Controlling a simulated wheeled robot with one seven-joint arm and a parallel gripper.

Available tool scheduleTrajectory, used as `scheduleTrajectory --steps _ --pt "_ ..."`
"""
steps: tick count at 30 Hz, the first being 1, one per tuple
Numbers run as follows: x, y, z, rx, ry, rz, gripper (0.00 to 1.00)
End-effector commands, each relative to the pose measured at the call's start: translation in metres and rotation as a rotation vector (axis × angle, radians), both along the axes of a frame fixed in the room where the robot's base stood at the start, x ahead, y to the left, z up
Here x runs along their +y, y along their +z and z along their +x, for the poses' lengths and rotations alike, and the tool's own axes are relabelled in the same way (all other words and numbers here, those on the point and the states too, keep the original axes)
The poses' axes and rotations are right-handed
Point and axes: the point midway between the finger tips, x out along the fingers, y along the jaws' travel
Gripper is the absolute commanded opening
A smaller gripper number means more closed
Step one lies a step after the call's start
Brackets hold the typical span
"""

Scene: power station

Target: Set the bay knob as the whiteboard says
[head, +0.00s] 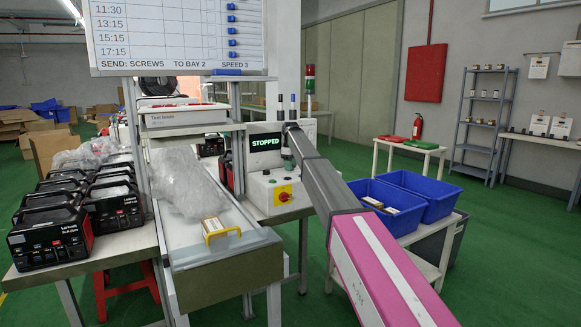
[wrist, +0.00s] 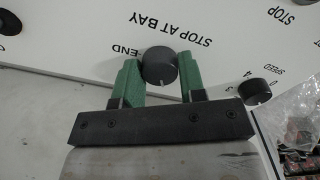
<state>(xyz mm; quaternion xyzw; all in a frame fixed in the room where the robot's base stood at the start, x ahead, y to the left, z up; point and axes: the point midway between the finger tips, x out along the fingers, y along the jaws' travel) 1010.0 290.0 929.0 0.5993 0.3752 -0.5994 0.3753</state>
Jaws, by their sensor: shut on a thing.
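The whiteboard (head: 180,40) stands at the upper left in the head view; its bottom line reads "SEND: SCREWS TO BAY 2 SPEED 3". In the wrist view the pale panel (wrist: 90,60) appears upside down. My gripper (wrist: 159,72) has its two green fingers on either side of a black round knob (wrist: 159,66), shut on it. "STOP AT BAY" and "END" are printed beside this knob; other position marks are hidden, and its pointer is not clear. The "SPEED" knob (wrist: 255,92) is apart, to the right. In the head view my arm mostly hides the gripper.
A green display (head: 265,143) reads "STOPPED". A red emergency button on yellow (head: 283,194) is on the box below it. A conveyor (head: 215,245) holds a bubble-wrapped bundle (head: 187,185) and a small package (head: 212,228). Blue crates (head: 418,200) stand right of the panel.

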Motion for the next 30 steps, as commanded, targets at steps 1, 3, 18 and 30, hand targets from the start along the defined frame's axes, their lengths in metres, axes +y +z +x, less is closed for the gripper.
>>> scheduleTrajectory --steps 1,3,18,30 --pt "0.0 0.0 0.0 -0.001 0.0 0.0 0.44" --pt "0.0 0.0 0.0 0.0 0.0 0.001 0.63" --pt "0.0 0.012 0.001 -0.001 -0.001 0.0 0.63" --pt "0.001 0.08 0.001 -0.001 -0.001 0.0 0.63"
